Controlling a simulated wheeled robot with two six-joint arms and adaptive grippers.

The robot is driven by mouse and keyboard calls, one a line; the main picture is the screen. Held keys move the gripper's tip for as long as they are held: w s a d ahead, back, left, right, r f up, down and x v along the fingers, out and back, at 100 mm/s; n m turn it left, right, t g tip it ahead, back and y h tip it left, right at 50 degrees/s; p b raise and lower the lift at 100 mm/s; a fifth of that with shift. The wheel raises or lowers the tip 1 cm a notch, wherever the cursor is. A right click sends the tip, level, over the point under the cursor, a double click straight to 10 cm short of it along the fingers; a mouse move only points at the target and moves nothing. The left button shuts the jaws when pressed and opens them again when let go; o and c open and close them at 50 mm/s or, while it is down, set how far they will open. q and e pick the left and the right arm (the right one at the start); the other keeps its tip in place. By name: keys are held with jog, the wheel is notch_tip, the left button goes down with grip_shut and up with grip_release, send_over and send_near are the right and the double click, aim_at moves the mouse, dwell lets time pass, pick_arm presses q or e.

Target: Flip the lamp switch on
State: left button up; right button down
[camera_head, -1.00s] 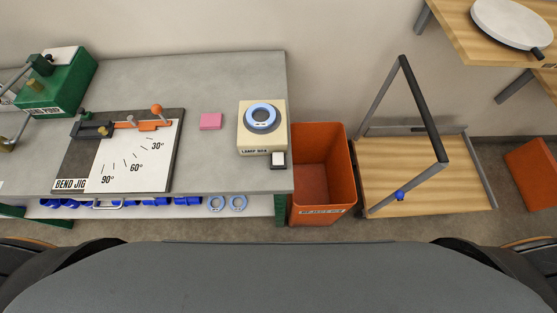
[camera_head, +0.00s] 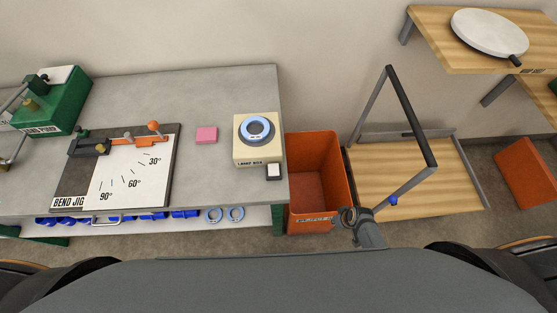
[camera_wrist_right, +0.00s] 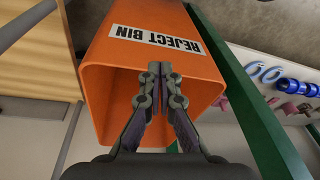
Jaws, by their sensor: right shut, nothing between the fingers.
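The lamp box (camera_head: 257,139) is a cream box with a blue ring on top, at the right end of the grey bench. A small white switch (camera_head: 274,171) on a dark base sits at its front right corner, close to the bench edge. I cannot tell its on or off position. My right gripper (camera_head: 343,217) is below and to the right of the switch, at the front of the orange bin. In the right wrist view the right gripper (camera_wrist_right: 160,70) is shut and empty, in front of the bin. My left gripper is not in view.
The orange reject bin (camera_head: 319,180) stands right of the bench; it also shows in the right wrist view (camera_wrist_right: 110,60). The bend jig (camera_head: 125,170) and a pink pad (camera_head: 207,135) lie on the bench.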

jog(key=w+a+r+n+y+p, duration=0.1)
jog(key=w+a+r+n+y, duration=0.3)
jog(key=w+r, duration=0.7)
jog(key=a+r+n+y, duration=0.1)
jog(key=a+r+n, duration=0.2)
jog(key=r, duration=0.7)
jog(key=s+a+r+n+y+p, duration=0.1)
jog(key=a+r+n, duration=0.3)
jog(key=r, duration=0.7)
jog(key=s+a+r+n+g+y+p, duration=0.1)
jog(key=a+r+n, duration=0.3)
jog(key=r, duration=0.6)
jog(key=shift+r+n+y, duration=0.4)
jog(key=shift+n, duration=0.2)
jog(key=shift+w, duration=0.1)
